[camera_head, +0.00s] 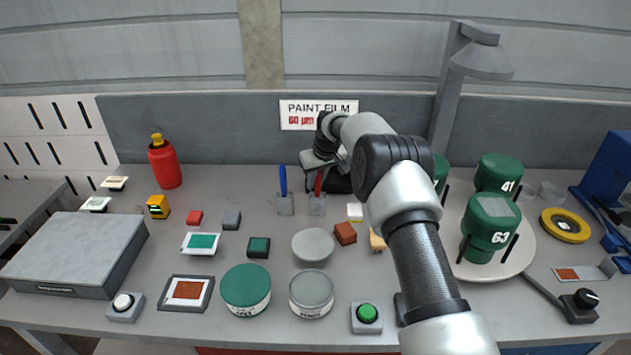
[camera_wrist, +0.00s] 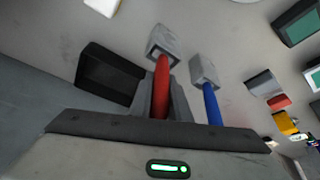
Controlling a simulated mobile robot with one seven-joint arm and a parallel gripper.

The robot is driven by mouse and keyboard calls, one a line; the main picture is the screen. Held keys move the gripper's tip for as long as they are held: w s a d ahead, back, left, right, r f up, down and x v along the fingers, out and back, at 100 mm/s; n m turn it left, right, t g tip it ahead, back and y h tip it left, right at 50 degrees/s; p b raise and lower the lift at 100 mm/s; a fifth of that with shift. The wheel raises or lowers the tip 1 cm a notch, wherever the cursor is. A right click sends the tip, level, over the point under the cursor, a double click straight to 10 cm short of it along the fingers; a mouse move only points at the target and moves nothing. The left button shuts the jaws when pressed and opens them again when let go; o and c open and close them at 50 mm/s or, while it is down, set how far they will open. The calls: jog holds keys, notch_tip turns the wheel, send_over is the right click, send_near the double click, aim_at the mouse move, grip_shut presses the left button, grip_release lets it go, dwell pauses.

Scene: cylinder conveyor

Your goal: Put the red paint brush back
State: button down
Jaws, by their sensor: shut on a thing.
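The red paint brush (camera_head: 318,183) stands handle up in a small grey block (camera_head: 317,206) on the table, at mid-picture in the head view. In the wrist view, its red handle (camera_wrist: 162,84) runs between my fingers, with the grey block (camera_wrist: 163,42) at its far end. My gripper (camera_head: 319,165) is shut on the handle from above. The brush's lower end is hidden. A blue brush (camera_head: 283,181) stands in a like grey block (camera_head: 284,206) just to the left. It also shows in the wrist view (camera_wrist: 211,104), right of the red one.
A black box (camera_wrist: 108,73) lies close beside the red brush. A grey round lid (camera_head: 313,245), a brown block (camera_head: 345,234) and a green-topped dark block (camera_head: 258,247) lie in front. A red bottle (camera_head: 165,165) stands at the left. A white turntable (camera_head: 520,252) with green containers is at the right.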

jog(key=shift+f, duration=0.15)
jog(key=shift+f, duration=0.15)
jog(key=c, duration=1.7)
grip_release()
jog(key=shift+o, duration=0.2)
jog(key=shift+r, duration=0.2)
